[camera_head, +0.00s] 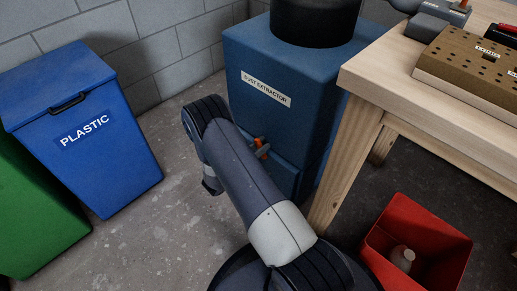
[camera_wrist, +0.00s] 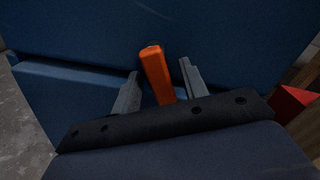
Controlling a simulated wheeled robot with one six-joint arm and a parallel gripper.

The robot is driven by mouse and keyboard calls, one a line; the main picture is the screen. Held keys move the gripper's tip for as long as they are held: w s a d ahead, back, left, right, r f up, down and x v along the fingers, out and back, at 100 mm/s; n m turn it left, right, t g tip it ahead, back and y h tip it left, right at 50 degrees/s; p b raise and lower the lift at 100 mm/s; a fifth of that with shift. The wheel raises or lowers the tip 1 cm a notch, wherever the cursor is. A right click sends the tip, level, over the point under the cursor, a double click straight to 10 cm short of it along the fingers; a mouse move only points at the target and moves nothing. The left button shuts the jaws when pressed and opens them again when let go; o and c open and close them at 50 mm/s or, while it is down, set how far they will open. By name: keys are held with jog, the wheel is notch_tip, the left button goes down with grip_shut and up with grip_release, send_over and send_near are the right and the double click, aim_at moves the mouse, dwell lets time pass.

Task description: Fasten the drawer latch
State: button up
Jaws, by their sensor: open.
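The drawer latch is an orange lever (camera_wrist: 157,75) on the blue front of the dust extractor (camera_head: 290,120). In the wrist view it stands nearly upright, tilted slightly, with its top end at a dark pivot. My gripper (camera_wrist: 159,67) is open, with one grey finger on each side of the lever and a visible gap on both sides. In the head view the latch (camera_head: 262,146) shows as a small orange piece beside the grey fingertips, partly hidden by my arm. The drawer (camera_wrist: 75,90) lies below the latch; its seam shows at left.
A wooden workbench (camera_head: 365,75) stands close on the right, with a red bin (camera_head: 450,245) below it. A blue plastic bin (camera_head: 100,150) and a green bin (camera_head: 35,220) stand at left. Bare concrete floor (camera_head: 150,225) lies between.

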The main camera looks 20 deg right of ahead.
jog(key=shift+c, duration=0.4)
grip_shut()
